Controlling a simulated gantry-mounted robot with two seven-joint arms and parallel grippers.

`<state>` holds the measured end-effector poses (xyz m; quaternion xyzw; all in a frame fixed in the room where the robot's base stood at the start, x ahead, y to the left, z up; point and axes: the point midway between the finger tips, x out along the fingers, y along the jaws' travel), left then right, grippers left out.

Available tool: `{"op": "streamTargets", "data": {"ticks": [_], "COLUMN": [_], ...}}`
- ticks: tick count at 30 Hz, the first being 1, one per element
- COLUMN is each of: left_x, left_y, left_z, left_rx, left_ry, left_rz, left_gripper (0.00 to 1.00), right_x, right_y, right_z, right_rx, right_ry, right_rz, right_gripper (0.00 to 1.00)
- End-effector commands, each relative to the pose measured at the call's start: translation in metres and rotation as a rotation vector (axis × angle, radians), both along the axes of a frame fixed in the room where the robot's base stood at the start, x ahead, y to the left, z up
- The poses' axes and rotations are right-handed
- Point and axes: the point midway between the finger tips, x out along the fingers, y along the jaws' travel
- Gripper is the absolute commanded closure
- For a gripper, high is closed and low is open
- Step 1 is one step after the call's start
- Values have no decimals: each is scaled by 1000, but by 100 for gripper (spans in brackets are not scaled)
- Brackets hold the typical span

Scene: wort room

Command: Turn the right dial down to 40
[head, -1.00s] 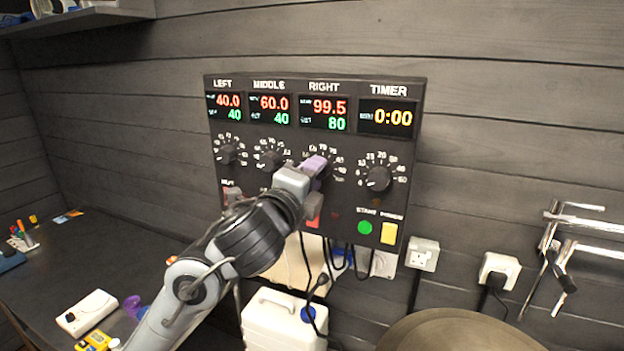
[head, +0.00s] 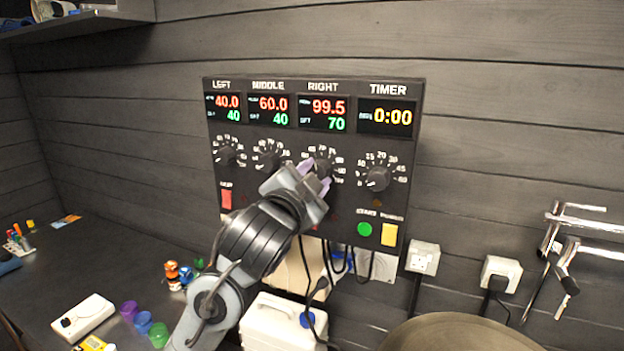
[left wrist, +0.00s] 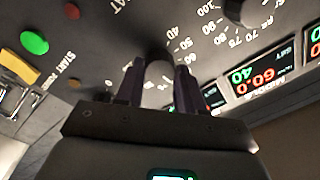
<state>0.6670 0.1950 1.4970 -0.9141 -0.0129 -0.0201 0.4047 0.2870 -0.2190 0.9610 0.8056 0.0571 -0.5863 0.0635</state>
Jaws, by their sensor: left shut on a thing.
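The right dial (head: 322,166) is a dark knob under the RIGHT display (head: 323,113), which reads 99.5 in red and 70 in green. My left gripper (head: 314,172) reaches up from below and is shut on this dial, hiding part of it and its scale. In the left wrist view, the two dark fingers (left wrist: 157,85) stand on either side of the knob (left wrist: 158,72). My right gripper is not in view.
The left dial (head: 227,156) and middle dial (head: 268,160) sit to the left; the timer dial (head: 377,179) sits to the right. Below it are a green button (head: 365,228) and a yellow button (head: 389,235). A white canister (head: 280,322) stands below the panel.

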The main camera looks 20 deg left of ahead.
Motion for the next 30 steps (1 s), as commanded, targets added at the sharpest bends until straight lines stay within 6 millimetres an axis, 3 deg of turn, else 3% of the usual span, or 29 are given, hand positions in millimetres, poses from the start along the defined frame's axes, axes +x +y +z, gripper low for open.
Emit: {"op": "streamTargets", "data": {"ticks": [17, 30], "left_x": [0, 0], "left_y": [-2, -3], "left_z": [1, 3], "left_rx": [-551, -968], "left_ry": [17, 31], "left_rz": [-1, -1], "left_gripper": [93, 93], "right_x": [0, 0], "right_y": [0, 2], "right_z": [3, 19], "right_rx": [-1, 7], "right_ry": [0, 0], "right_rz": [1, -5], "right_gripper": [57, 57]}}
